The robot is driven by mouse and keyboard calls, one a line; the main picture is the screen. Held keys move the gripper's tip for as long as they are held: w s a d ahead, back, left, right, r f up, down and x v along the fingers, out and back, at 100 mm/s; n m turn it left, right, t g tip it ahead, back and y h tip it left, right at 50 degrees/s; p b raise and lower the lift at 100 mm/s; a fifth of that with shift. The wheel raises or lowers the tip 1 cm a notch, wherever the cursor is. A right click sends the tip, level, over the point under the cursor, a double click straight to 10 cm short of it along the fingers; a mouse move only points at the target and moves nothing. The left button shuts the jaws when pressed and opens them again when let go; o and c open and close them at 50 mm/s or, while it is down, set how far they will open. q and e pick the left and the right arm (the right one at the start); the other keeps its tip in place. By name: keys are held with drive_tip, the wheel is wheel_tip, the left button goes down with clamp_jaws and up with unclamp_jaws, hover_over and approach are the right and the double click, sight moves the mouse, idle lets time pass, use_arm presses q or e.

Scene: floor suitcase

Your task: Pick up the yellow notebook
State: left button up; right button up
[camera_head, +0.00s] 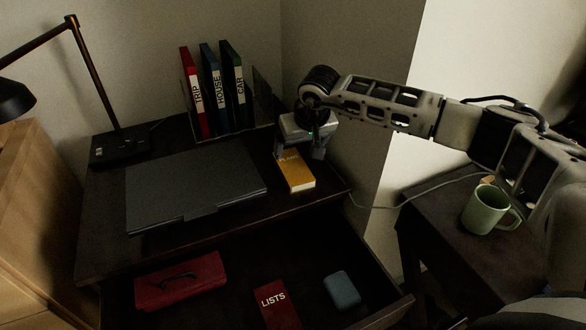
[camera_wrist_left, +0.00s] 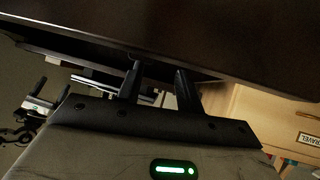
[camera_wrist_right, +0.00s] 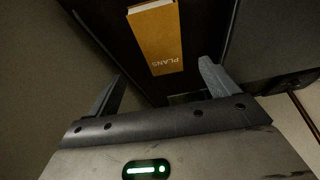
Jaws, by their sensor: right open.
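The yellow notebook (camera_head: 297,175), marked PLANS, lies flat on the dark desk near its right edge. Its far end is partly hidden behind my right gripper (camera_head: 299,152), which hangs over that end with fingers spread. In the right wrist view the notebook (camera_wrist_right: 157,42) shows ahead of my open right gripper (camera_wrist_right: 160,85), in the gap between the fingers, with nothing held. My left gripper (camera_wrist_left: 160,85) shows only in the left wrist view, with fingers apart and empty, near a dark furniture edge.
A closed laptop (camera_head: 196,184) lies left of the notebook. Binders (camera_head: 213,92) stand behind in a holder, and a lamp (camera_head: 97,90) stands at the left. The open drawer below holds a red case (camera_head: 181,283), a LISTS notebook (camera_head: 277,305) and a blue item (camera_head: 342,290). A green mug (camera_head: 484,210) stands right.

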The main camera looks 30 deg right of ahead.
sight(293, 166)
drive_tip(key=x, duration=0.8)
drive_tip(key=shift+a+f, duration=0.15)
drive_tip(key=shift+a, duration=0.1)
drive_tip(key=c, duration=1.1)
